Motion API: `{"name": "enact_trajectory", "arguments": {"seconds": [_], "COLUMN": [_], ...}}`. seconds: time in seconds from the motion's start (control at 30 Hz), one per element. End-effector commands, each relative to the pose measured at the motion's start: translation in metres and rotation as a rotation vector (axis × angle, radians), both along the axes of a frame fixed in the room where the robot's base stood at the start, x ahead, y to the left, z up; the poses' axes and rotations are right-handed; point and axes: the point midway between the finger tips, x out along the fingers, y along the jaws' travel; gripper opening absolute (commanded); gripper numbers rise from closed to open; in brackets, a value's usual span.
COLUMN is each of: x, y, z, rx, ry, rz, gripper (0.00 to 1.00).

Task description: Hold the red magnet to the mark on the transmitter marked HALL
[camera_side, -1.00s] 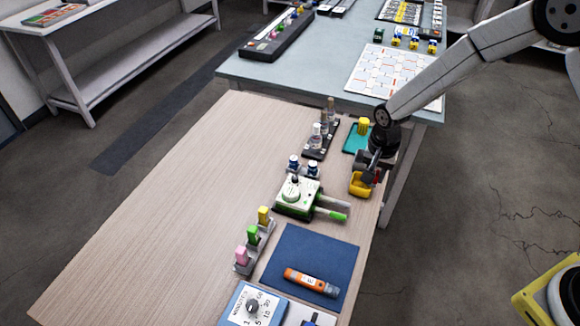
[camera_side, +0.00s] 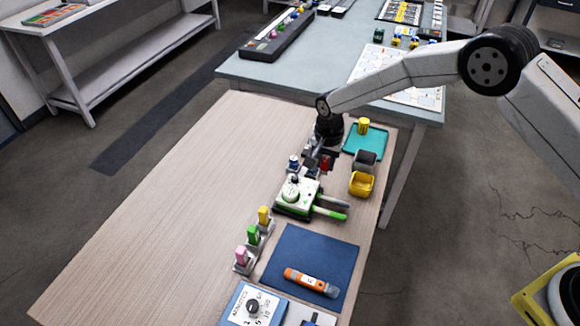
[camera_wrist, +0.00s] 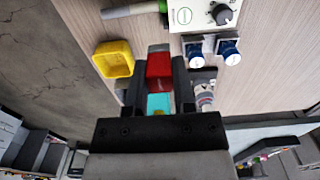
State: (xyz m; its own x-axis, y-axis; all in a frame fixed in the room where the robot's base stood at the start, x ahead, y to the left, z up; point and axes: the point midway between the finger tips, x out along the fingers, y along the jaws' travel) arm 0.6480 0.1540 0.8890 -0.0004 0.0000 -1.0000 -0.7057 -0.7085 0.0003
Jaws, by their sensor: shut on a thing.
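My gripper (camera_side: 320,163) is shut on the red magnet (camera_side: 326,164) and holds it above the table, behind the white-and-green unit. In the wrist view the red magnet (camera_wrist: 159,68) sits between the two fingers of my gripper (camera_wrist: 158,78). Two small blue-topped devices stand close by; one shows in the side view (camera_side: 294,161), partly beside my gripper. Both show in the wrist view, a left one (camera_wrist: 194,52) and a right one (camera_wrist: 228,51), to the right of the magnet and apart from it. I cannot read a HALL label or see its mark.
A yellow bin (camera_side: 362,184) and a dark bin (camera_side: 364,160) stand at the right edge, near a teal tray (camera_side: 375,143). The left of the wooden table (camera_side: 170,210) is clear.

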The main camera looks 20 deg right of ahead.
Motion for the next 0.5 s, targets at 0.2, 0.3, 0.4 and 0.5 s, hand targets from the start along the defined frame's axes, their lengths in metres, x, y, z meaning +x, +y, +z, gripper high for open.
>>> {"name": "enact_trajectory", "arguments": {"seconds": [0.2,0.3,0.4,0.5], "x": [0.014,0.018,0.019,0.020], "y": [0.019,0.024,0.026,0.027], "z": [-0.004,-0.005,-0.005,-0.005], "rx": [0.000,0.001,0.001,0.000], "ry": [0.000,-0.001,-0.001,0.000], "rz": [0.001,0.001,0.000,0.000], "gripper": [0.00,0.00,0.00,0.00]}}
